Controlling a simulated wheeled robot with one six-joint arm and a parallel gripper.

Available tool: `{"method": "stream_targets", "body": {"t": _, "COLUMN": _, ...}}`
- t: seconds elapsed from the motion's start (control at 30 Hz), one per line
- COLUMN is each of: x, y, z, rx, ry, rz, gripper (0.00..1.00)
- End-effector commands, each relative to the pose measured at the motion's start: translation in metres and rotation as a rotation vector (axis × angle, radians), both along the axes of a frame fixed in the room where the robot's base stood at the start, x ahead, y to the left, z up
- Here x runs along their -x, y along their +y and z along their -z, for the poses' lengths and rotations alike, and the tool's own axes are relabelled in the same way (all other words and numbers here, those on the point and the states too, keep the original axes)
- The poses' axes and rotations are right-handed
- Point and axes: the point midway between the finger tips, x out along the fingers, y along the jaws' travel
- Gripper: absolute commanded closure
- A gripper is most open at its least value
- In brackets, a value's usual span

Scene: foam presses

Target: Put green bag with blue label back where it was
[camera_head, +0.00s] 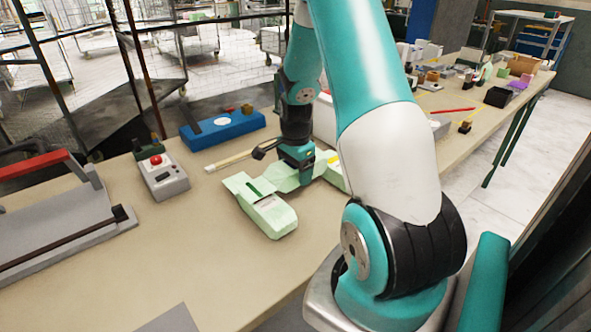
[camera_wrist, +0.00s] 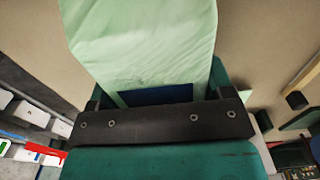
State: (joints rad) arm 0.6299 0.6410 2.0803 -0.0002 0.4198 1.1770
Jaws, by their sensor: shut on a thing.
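My gripper (camera_head: 299,166) is low over the middle of the table and shut on a pale green bag (camera_wrist: 145,45). A dark blue label (camera_wrist: 157,94) shows on this bag, close to the jaws in the wrist view. In the head view the held bag (camera_head: 284,180) is partly hidden by the gripper and by another pale green bag (camera_head: 270,216) lying in front of it. I cannot tell whether the held bag touches the table. A third pale green bag (camera_head: 335,178) with some yellow on it lies just right of the gripper, partly behind my arm.
A grey box with a red button (camera_head: 160,175) stands to the left. A press with a red handle (camera_head: 35,166) fills the far left.

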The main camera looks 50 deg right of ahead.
Motion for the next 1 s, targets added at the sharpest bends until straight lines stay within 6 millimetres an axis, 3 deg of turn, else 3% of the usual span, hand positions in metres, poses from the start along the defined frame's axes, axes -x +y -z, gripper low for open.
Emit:
{"method": "stream_targets", "body": {"t": 0.53, "x": 0.0, "y": 0.0, "z": 0.012, "rx": 0.0, "ry": 0.0, "rz": 0.0, "gripper": 0.53}}
{"method": "stream_targets", "body": {"t": 0.57, "x": 0.0, "y": 0.0, "z": 0.012, "rx": 0.0, "ry": 0.0, "rz": 0.0, "gripper": 0.24}}
{"method": "stream_targets", "body": {"t": 0.67, "x": 0.0, "y": 0.0, "z": 0.012, "rx": 0.0, "ry": 0.0, "rz": 0.0, "gripper": 0.01}}
{"method": "stream_targets", "body": {"t": 1.0, "x": 0.0, "y": 0.0, "z": 0.006, "rx": 0.0, "ry": -0.001, "rz": 0.0, "gripper": 0.01}}
